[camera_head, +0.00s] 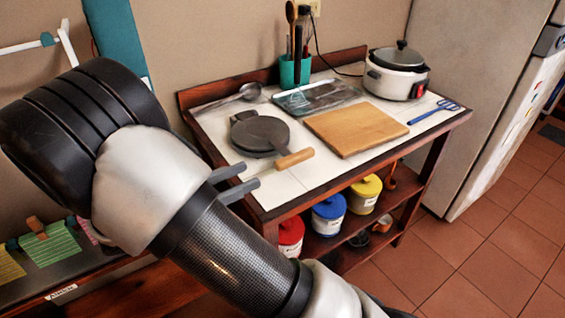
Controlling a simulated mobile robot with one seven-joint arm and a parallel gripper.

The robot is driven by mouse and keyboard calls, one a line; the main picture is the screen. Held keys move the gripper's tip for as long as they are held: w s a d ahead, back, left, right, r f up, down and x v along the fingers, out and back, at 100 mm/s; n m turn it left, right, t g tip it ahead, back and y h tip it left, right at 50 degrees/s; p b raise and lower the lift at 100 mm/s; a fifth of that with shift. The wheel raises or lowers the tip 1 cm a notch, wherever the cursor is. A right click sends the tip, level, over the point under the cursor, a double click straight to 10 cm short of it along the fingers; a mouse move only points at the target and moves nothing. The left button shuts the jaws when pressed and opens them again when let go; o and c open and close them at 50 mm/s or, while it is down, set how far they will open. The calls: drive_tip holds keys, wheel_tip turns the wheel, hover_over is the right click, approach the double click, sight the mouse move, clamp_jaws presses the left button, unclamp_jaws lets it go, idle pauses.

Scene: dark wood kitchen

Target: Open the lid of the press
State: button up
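The press (260,134) is a dark grey round metal plate press lying on the white top of the wooden table, near its left front. Its lid looks flat and closed. A light wooden handle (295,158) sticks out at its front right. My gripper (251,174) is at the table's left front edge in the picture, just left of the handle and below the press. Its two grey fingers are apart, with nothing seen between them. My arm hides much of the area at lower left.
A wooden cutting board (356,129) lies right of the press. A ladle (247,92), glass tray (318,97), teal utensil cup (294,71), rice cooker (397,74) and blue spatula (436,111) share the tabletop. Lidded canisters (328,214) stand on the shelf below. Floor at right is clear.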

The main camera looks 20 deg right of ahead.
sight(275, 164)
drive_tip(key=b+x, duration=0.1)
drive_tip(key=x, duration=1)
clamp_jaws()
